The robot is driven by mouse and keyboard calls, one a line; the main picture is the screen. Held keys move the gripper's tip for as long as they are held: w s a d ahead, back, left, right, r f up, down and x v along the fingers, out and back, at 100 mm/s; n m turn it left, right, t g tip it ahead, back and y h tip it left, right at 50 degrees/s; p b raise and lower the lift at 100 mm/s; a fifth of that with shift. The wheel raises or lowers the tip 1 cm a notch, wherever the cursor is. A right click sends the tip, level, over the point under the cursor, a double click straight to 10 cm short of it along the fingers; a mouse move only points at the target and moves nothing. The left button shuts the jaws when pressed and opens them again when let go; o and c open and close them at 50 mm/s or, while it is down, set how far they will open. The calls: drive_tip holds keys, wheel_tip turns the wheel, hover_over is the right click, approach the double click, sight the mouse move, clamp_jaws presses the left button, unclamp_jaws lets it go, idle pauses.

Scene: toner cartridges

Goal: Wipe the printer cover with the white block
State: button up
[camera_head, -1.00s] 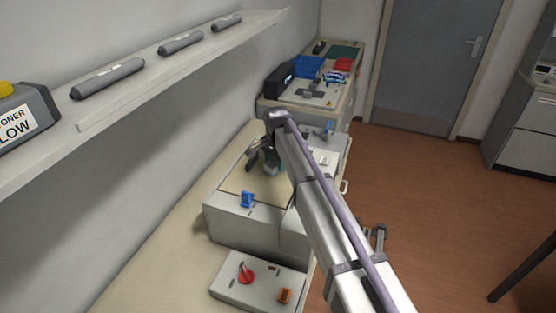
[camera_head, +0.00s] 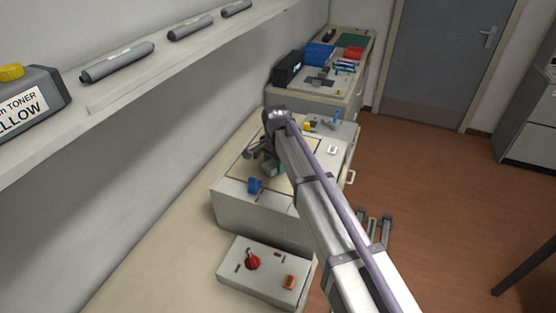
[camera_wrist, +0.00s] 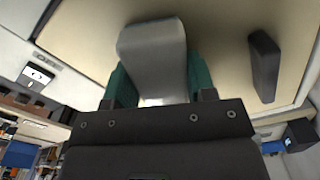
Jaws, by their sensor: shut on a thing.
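The white block (camera_wrist: 152,50) looks pale grey and is held between the green fingers of my gripper (camera_wrist: 158,82) in the wrist view. In the head view my gripper (camera_head: 270,166) is over the beige printer cover (camera_head: 236,168), with the arm hiding the cover's right part. The cover also fills much of the wrist view (camera_wrist: 218,35). I cannot tell whether the block touches it. A dark handle-like bar (camera_wrist: 264,65) lies on the cover, right of the block in the wrist view.
A blue latch (camera_head: 254,186) sits at the cover's near edge. A control box with a red knob (camera_head: 252,260) and an orange switch (camera_head: 290,281) stands in front. A shelf (camera_head: 180,65) with grey cartridges and a toner bottle (camera_head: 30,100) runs along the left wall.

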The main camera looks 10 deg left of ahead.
wheel_tip(320, 180, up, 6)
drive_tip(key=p, duration=0.6)
wheel_tip(320, 180, up, 3)
drive_tip(key=p, duration=0.3)
drive_tip(key=shift+r, duration=0.15)
drive_tip(key=shift+f, duration=0.2)
